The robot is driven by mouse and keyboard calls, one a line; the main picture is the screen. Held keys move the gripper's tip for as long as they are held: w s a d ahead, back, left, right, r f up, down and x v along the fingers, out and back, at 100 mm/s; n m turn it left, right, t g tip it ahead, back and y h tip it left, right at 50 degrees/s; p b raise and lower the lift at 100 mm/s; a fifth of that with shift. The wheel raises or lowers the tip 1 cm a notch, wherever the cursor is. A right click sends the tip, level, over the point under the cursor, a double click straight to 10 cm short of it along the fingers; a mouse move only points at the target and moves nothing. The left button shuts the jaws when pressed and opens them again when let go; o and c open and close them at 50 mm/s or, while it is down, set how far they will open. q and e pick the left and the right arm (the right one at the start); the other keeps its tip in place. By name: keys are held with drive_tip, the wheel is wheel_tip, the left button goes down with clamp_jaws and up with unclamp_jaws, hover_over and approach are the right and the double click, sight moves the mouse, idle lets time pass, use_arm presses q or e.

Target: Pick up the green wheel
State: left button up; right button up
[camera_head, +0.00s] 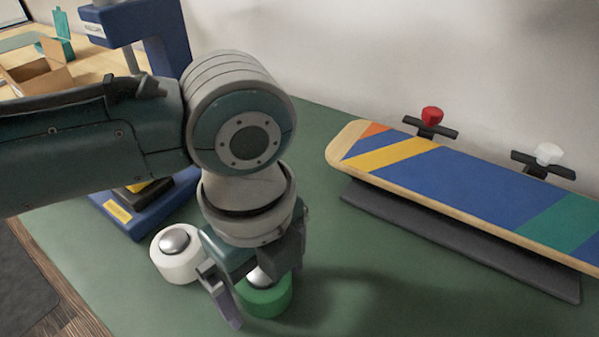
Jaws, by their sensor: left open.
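The green wheel (266,299) lies flat on the green work surface, its silver centre partly hidden by my left gripper. My left gripper (256,290) points down over it, open, with one finger at its left side and the other finger above its right side. I cannot tell whether the fingers touch it. A white wheel (177,264) with a silver dome lies just to the left of the gripper. My right gripper is not in view.
A striped skateboard deck (450,180) rests on a dark stand (460,241) at the right, with red (432,115) and white (547,153) wheels behind it. A blue press (134,217) stands at left. The green surface (370,290) is clear right of the gripper.

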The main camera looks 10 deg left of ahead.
use_arm(q)
drive_tip(key=shift+f, duration=0.2)
drive_tip(key=c, duration=1.5)
